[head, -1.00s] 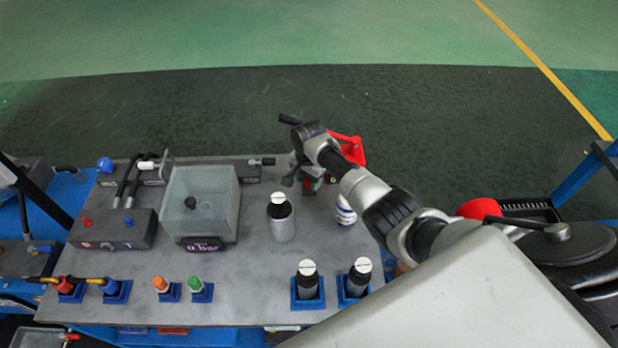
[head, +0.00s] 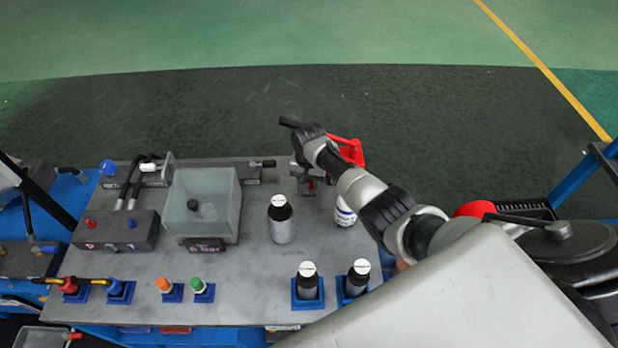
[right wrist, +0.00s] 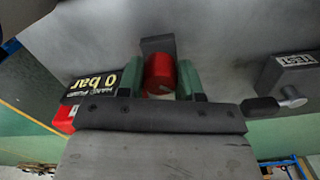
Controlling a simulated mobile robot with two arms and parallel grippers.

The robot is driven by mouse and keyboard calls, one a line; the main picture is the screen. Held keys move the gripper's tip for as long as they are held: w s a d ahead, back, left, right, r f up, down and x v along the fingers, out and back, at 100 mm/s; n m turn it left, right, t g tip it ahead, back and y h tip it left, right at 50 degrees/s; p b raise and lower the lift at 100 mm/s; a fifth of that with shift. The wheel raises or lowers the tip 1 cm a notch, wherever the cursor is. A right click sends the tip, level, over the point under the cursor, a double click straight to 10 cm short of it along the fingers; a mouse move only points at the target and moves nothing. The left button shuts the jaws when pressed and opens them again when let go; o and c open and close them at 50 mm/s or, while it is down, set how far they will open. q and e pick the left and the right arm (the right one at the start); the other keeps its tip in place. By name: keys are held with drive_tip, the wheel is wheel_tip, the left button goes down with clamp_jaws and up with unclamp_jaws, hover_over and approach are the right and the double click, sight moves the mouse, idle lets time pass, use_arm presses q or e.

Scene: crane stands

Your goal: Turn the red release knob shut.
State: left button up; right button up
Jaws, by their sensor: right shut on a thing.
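The red release knob (right wrist: 158,68) shows in the right wrist view, against a dark grey block. My right gripper (right wrist: 161,78) has its two green-padded fingers on either side of the knob and is shut on it. In the head view my right gripper (head: 310,180) points down at the back of the grey bench top, and the arm hides most of the knob. My left gripper is in neither view.
A clear box (head: 203,200) and a grey bottle (head: 281,220) stand left of the right gripper. A white bottle (head: 345,212) stands close under the right arm. A block marked TEST (right wrist: 293,68) is right of the fingers. Dark bottles in blue holders (head: 307,291) stand near the front.

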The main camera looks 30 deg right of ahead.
drive_tip(key=n, duration=0.3)
drive_tip(key=shift+r+p, duration=0.1)
drive_tip(key=shift+p, duration=0.2)
drive_tip(key=n, duration=0.3)
drive_tip(key=shift+n, duration=0.3)
drive_tip(key=n, duration=0.6)
drive_tip(key=shift+p, duration=0.4)
drive_tip(key=n, duration=0.6)
drive_tip(key=shift+n, duration=0.3)
drive_tip(key=n+b, duration=0.1)
drive_tip(key=n, duration=0.2)
drive_tip(key=shift+d+n, duration=0.1)
drive_tip(key=shift+n, duration=0.2)
drive_tip(key=shift+n+b, duration=0.3)
drive_tip(key=shift+n, duration=1.5)
drive_tip(key=o, duration=0.9)
drive_tip(key=shift+w, duration=0.1)
